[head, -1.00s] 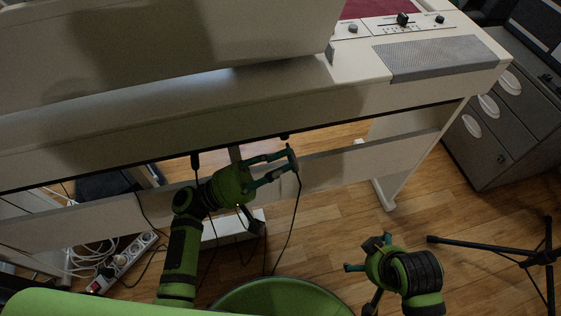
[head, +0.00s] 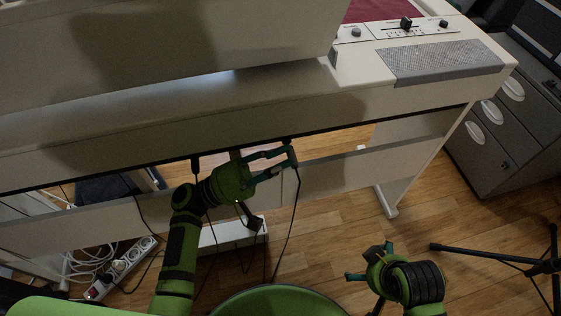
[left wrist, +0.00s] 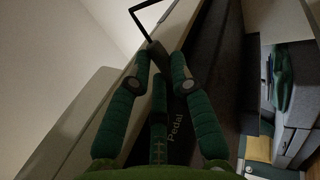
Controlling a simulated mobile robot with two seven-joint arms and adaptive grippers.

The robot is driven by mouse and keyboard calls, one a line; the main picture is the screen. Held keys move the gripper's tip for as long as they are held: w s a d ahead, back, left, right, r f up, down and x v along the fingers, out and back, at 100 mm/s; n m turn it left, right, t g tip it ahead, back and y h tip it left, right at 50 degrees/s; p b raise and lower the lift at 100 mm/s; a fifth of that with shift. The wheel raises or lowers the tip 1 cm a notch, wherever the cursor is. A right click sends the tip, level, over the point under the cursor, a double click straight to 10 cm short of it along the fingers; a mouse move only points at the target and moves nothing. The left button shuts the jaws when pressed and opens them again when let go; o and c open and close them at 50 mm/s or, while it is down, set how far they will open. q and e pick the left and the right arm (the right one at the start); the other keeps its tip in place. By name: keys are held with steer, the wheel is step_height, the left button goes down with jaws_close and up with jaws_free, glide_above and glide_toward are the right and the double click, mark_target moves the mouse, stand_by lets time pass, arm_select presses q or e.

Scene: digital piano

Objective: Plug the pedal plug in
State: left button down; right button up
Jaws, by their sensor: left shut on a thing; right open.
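The pedal plug (left wrist: 157,52) is dark and sits between the fingertips of my left gripper (left wrist: 160,68) in the left wrist view, with its black cable looping away beyond. In the head view my left gripper (head: 291,156) is shut at the piano's lower edge, and the cable (head: 289,230) hangs from its fingertips to the floor. The piano (head: 400,98) has a white "Pedal" label (left wrist: 175,127) on its dark underside, beside my fingers. I cannot make out the socket or whether the plug touches it. My right gripper (head: 371,262) is open and empty above the floor.
Another black plug (head: 195,164) with a cable is at the piano's underside, left of my left gripper. A white crossbar (head: 335,176) runs behind the gripper. A power strip (head: 120,266) lies at lower left, a black stand (head: 500,255) at right. A grey cabinet (head: 495,140) stands right.

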arm_select(q)
steer(key=shift+w+a+b, duration=0.2)
steer(key=shift+w+b, duration=0.2)
steer(key=shift+w, duration=0.2)
steer(key=c, duration=1)
jaws_free()
steer(key=shift+c, duration=0.2)
steer(key=b+v, duration=0.2)
steer(key=v, duration=0.3)
steer(key=shift+a, duration=0.1)
steer(key=shift+r, duration=0.1)
